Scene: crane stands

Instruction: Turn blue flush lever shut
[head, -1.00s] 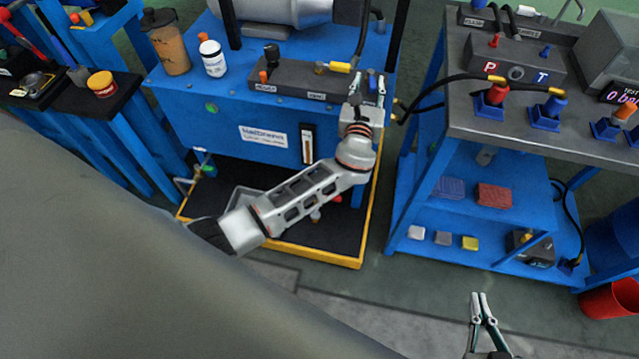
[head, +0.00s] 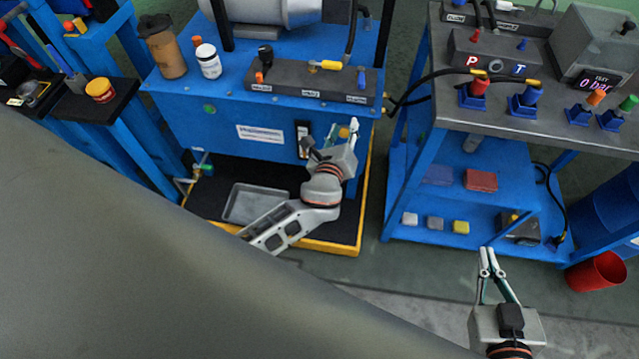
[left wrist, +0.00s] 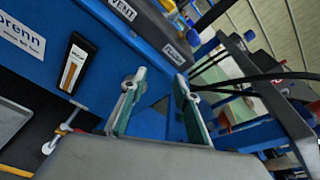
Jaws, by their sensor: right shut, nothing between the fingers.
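The blue flush lever (head: 361,78) stands at the right end of the dark valve block (head: 290,80) on the blue stand. It looks small and roughly upright in the head view, and its exact angle is hard to tell. In the left wrist view a blue handle (left wrist: 205,46) shows just past the block's end label. My left gripper (head: 343,129) is open and empty, below and in front of the lever, apart from it. In the left wrist view its fingers (left wrist: 159,82) are spread before the stand's blue frame. My right gripper (head: 487,252) is shut and empty at the lower right.
A yellow lever (head: 324,65) and an orange-tipped lever (head: 259,77) share the block. A brown bottle (head: 163,48) and a white jar (head: 208,60) stand left of it. A grey tray (head: 256,203) lies below. The test bench (head: 440,110) with black hoses is right.

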